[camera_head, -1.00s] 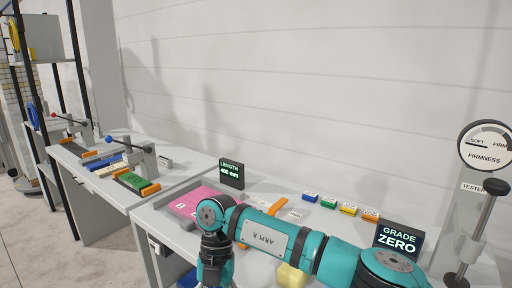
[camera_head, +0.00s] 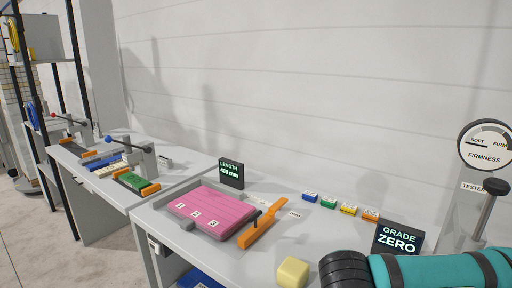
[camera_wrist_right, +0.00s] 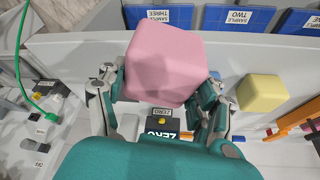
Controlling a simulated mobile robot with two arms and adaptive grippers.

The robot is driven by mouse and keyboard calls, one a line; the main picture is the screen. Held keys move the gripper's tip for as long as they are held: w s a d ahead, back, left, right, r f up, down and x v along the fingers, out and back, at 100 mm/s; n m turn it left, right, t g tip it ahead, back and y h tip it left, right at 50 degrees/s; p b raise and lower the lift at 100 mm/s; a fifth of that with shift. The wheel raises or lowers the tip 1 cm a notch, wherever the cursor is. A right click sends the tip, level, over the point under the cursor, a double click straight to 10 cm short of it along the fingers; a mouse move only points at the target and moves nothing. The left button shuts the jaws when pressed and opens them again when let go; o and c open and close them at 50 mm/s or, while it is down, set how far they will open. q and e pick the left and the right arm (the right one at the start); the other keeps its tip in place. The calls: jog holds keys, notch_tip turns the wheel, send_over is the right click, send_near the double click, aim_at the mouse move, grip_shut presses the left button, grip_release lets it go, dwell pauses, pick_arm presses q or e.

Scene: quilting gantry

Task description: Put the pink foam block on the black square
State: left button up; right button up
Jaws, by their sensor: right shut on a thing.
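A pink foam block (camera_wrist_right: 165,62) shows large in the right wrist view. My right gripper (camera_wrist_right: 163,92) is shut on it, with one finger on each side. In that view the block hangs over the front edge of the bench. In the head view my right arm comes in at the lower right, and its gripper and the block are out of the picture. My left gripper is in neither view. I cannot make out the black square in either view.
A yellow block (camera_head: 292,272) sits near the bench's front edge. A pink slab marked with numbers (camera_head: 213,211) lies in a tray, beside an orange tool (camera_head: 263,224). The firmness tester (camera_head: 484,146) and a GRADE ZERO display (camera_head: 397,239) stand at the right.

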jog(key=shift+s+d+n, duration=0.15)
jog(key=shift+d+n, duration=0.1)
jog(key=shift+n, duration=0.15)
jog(key=shift+n+t, duration=0.3)
jog(key=shift+n, duration=0.1)
jog(key=n, duration=0.1)
jog(key=w+n+y, duration=0.1)
jog(key=n, duration=0.1)
jog(key=shift+w+a+f+t, duration=0.15)
jog(key=shift+w+f+t, duration=0.1)
jog(key=shift+t, duration=0.15)
jog(key=n, duration=0.1)
jog(key=w+n+y, duration=0.1)
jog(key=n, duration=0.1)
jog(key=n+y, duration=0.1)
jog(key=shift+w+r+n+t, duration=0.15)
jog(key=shift+w+n+t, duration=0.15)
jog(key=shift+w, duration=0.1)
jog(key=shift+w+n+y, duration=0.3)
jog(key=shift+n+y, duration=0.1)
jog(key=shift+n, duration=0.5)
jog(key=shift+r, duration=0.1)
jog(key=shift+w, duration=0.15)
